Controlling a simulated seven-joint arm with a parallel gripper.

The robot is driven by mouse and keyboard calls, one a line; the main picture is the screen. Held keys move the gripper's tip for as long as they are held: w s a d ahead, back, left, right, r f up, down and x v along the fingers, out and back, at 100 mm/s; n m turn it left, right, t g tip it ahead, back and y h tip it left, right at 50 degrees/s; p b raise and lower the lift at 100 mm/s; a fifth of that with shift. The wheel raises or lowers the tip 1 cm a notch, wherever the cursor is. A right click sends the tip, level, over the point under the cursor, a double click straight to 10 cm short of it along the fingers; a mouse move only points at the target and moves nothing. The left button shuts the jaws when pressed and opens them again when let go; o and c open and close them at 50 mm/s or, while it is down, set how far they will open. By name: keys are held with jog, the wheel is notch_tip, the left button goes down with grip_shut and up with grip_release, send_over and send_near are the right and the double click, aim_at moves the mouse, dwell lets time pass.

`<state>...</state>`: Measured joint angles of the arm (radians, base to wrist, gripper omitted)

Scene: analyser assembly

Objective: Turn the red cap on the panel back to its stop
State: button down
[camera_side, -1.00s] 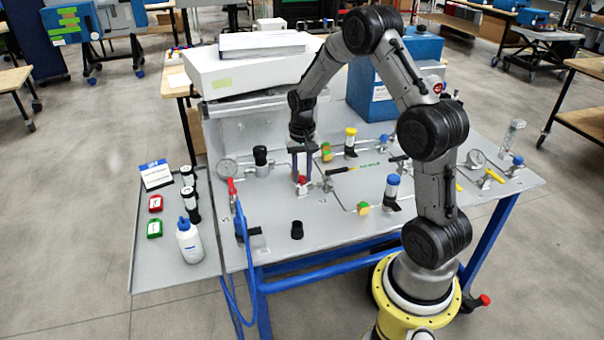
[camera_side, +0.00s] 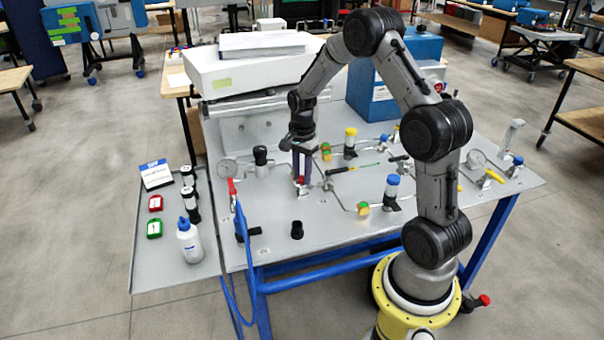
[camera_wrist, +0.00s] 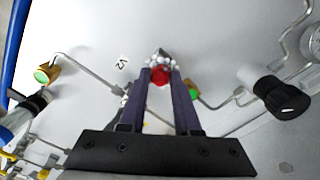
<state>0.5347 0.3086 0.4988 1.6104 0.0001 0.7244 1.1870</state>
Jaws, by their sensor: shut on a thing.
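The red cap (camera_wrist: 160,75) sits on a small metal fitting on the grey panel (camera_side: 270,215). In the wrist view it lies between the two dark purple fingertips of my gripper (camera_wrist: 161,80), which touch it from both sides. In the side view my gripper (camera_side: 301,183) points down at the panel, and only a little of the red cap (camera_side: 301,181) shows between its fingers. The fingers hide most of the cap, so its turn angle cannot be read.
A black knob (camera_wrist: 280,97) on a pipe is right of the gripper in the wrist view. A yellow-capped cylinder (camera_side: 350,140) and a blue-capped one (camera_side: 392,185) stand nearby. Thin pipes run across the panel.

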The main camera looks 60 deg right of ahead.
aim_at(302, 176)
jog(key=shift+r+m, duration=0.15)
jog(key=shift+m, duration=0.15)
dwell(0.4)
jog(key=c, duration=0.6)
grip_release()
notch_tip(302, 176, up, 14)
